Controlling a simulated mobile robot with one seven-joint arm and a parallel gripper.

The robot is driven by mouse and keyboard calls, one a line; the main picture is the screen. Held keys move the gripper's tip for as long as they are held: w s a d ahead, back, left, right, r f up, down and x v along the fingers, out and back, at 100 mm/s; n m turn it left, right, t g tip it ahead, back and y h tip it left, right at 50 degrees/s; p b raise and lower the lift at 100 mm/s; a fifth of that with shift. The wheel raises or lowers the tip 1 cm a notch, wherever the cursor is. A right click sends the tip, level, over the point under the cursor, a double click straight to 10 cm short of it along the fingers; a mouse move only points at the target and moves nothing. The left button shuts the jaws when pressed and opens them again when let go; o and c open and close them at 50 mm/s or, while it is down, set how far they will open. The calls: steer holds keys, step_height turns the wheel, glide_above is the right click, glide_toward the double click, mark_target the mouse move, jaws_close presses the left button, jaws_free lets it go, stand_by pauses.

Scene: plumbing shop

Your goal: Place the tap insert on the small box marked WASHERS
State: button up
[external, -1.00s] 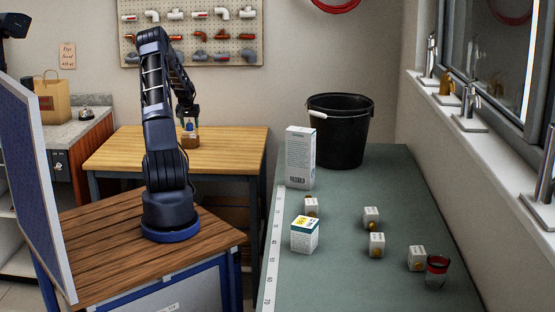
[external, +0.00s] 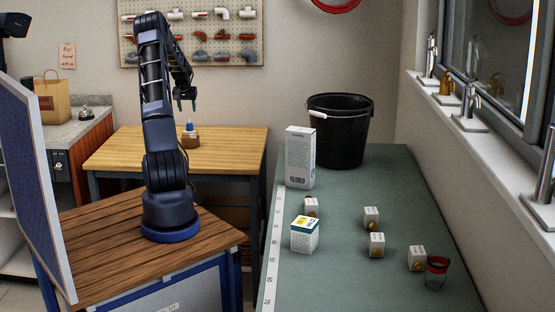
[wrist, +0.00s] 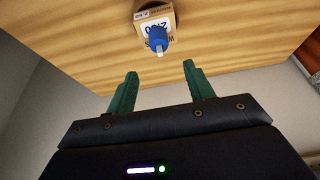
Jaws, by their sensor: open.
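The tap insert (external: 189,127), blue with a pale tip, stands upright on a small brown box (external: 190,142) on the wooden table at the back. In the wrist view the insert (wrist: 157,36) is in front of the box (wrist: 168,17), whose label is partly hidden; a few letters like "WAS" seem to show. My gripper (external: 186,104) is above the insert and apart from it. In the wrist view its green fingers (wrist: 160,72) are spread with nothing between them, and the insert lies beyond their tips.
The wooden table (external: 115,153) is otherwise clear around the box.

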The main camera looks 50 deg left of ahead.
steer(key=w+d+r+m, duration=0.1)
steer(key=w+d+r, duration=0.1)
steer(key=d+r, duration=0.6)
steer(key=w+d+r+m, duration=0.15)
steer(key=d+r, duration=0.35)
steer(key=d, duration=0.7)
steer(key=s+d+r+m, duration=0.15)
steer(key=d+r, duration=0.25)
steer(key=d, duration=0.7)
steer(key=s+d+r+m, duration=0.15)
steer(key=d+r, duration=0.35)
steer(key=d, duration=0.6)
steer(key=s+d+r+m+t+h, duration=0.1)
steer(key=s+d+r, duration=0.2)
steer(key=s+d, duration=1.2)
steer(key=s+d+f+m+h, duration=0.2)
steer(key=s+d+f, duration=0.2)
steer(key=s+d, duration=0.7)
steer(key=shift+s+d, duration=0.2)
steer(key=shift+s, duration=0.8)
steer(key=shift+o, duration=0.5)
steer(key=shift+m, duration=0.25)
